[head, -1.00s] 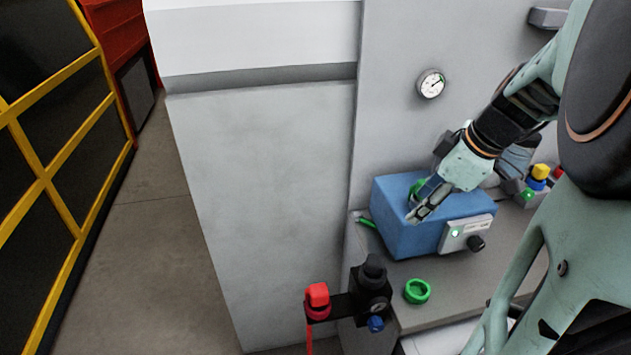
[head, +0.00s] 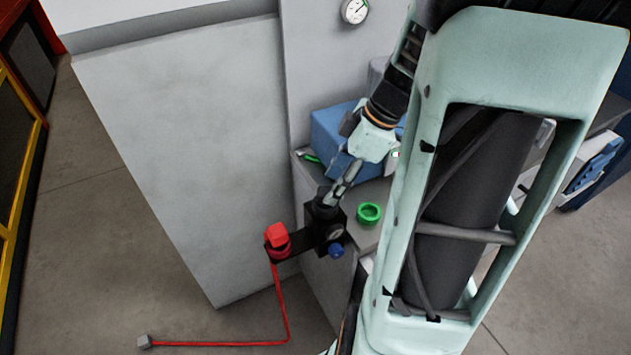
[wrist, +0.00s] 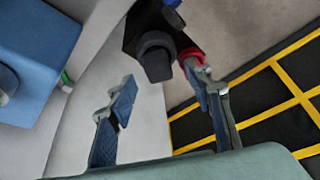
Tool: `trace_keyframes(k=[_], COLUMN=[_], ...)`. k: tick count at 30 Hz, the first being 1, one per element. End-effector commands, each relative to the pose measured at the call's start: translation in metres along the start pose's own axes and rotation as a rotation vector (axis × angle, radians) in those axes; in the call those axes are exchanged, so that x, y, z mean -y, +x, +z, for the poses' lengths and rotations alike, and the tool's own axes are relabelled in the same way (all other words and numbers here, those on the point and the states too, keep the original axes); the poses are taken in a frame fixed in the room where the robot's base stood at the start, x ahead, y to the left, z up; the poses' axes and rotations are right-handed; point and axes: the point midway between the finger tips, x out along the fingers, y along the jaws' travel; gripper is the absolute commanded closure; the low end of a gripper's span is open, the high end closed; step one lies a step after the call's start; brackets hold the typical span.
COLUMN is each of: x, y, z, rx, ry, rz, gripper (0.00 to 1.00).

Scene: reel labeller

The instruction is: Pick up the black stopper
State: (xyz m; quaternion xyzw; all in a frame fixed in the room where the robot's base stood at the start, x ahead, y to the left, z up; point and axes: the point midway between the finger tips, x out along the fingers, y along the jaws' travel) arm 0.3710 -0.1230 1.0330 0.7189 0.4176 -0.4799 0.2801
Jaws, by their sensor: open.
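I see no loose black stopper that I can name for sure. The black piece nearest my gripper is a round black knob (wrist: 154,60) on top of a dark valve unit (head: 328,232) at the bench's front left corner. My gripper (head: 338,197) is just above this unit in the head view and hides part of its top. In the wrist view my gripper (wrist: 165,105) is open and empty, its two fingers spread apart. The knob lies beyond the fingertips, between their lines; contact does not show.
A green ring (head: 369,213) lies on the bench to the right. A blue box (head: 330,130) stands behind, next to the grey cabinet (head: 190,150).

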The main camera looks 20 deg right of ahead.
Motion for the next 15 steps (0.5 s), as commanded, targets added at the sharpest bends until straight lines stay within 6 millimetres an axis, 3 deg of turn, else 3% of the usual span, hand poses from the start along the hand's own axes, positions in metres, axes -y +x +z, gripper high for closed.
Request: trace_keyframes(k=[7,15], x=[-0.001,-0.002], y=[0.035,0.040], z=[-0.002,-0.002], rx=[-0.001,-0.001], ry=[0.002,0.001], rz=[-0.004,-0.001], gripper=[0.54,0.54])
